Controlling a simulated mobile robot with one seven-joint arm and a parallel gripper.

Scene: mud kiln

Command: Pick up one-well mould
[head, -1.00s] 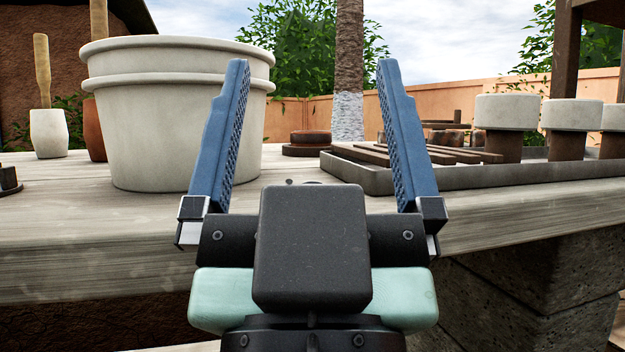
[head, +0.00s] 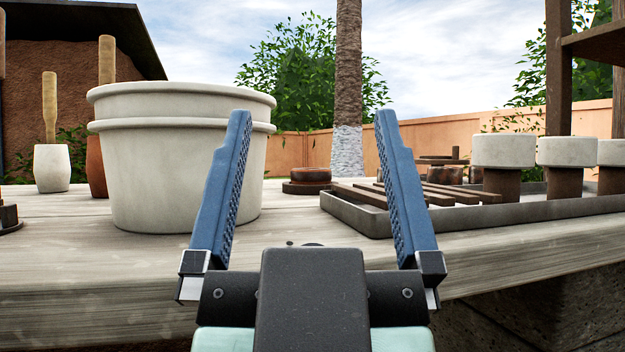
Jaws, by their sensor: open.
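My gripper (head: 312,113) is in the middle of the head view, its two blue fingers wide apart with nothing between them. It is in front of a weathered wooden table (head: 60,270). I cannot pick out the one-well mould with certainty. A low round dark brown piece (head: 308,182) lies on the table beyond the gap between the fingers; whether it has a well is not visible from this low angle. A small dark shape shows just above my gripper's body, mostly hidden by it.
A large pale bucket (head: 180,170) stands left, partly behind the left finger. A grey tray (head: 480,212) with wooden slats (head: 450,192) lies right, partly behind the right finger. White-topped mallets (head: 503,152) stand along it.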

